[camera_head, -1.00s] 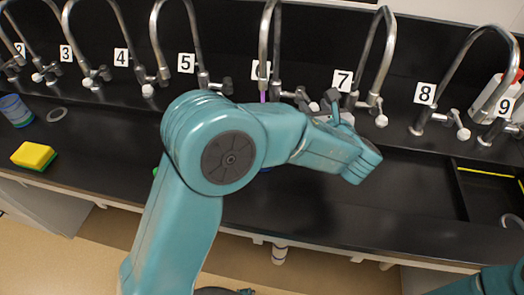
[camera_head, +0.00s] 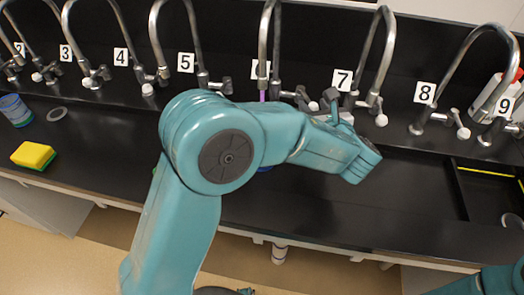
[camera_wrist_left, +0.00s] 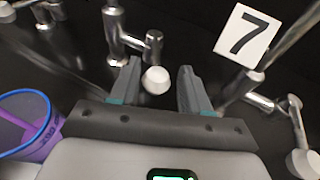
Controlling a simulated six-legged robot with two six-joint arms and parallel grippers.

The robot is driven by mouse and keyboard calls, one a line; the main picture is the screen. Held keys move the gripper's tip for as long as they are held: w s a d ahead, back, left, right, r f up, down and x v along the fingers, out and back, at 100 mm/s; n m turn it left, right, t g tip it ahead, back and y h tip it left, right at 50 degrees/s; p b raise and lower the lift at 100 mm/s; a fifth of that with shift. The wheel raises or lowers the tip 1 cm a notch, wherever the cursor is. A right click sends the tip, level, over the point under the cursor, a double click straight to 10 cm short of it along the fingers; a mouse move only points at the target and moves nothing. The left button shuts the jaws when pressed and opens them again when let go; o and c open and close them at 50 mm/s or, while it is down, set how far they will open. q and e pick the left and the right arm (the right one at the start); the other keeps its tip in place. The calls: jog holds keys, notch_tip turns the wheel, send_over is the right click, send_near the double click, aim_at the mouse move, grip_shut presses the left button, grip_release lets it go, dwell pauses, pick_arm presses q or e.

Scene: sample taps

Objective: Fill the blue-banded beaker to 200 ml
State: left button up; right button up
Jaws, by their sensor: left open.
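A beaker (camera_wrist_left: 28,122) with a blue rim and purple in its lower part shows at the left edge of the left wrist view, cut off. In the head view only a blue sliver (camera_head: 265,168) shows behind my left arm. A thin purple stream (camera_head: 263,96) hangs below the spout by the hidden number 6; it also appears inside the beaker (camera_wrist_left: 14,121). The fill level cannot be read. My left gripper (camera_head: 335,106) is open beside tap 7; its fingers (camera_wrist_left: 158,88) stand either side of a white tap knob (camera_wrist_left: 155,80), without a clear grip. My right gripper is out of view.
Curved taps with number plates line the back, including tap 7 (camera_head: 342,80) and tap 8 (camera_head: 425,93). A yellow-green sponge (camera_head: 33,155) and a blue container (camera_head: 15,110) are at the left. The black counter (camera_head: 390,195) is clear at centre right.

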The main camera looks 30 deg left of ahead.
pick_arm(q)
jog(key=s+a+b, duration=0.2)
jog(key=a, duration=0.2)
jog(key=p+v, duration=0.1)
jog(key=v, duration=0.6)
jog(key=shift+d, duration=0.45)
jog(key=shift+s+f, duration=0.1)
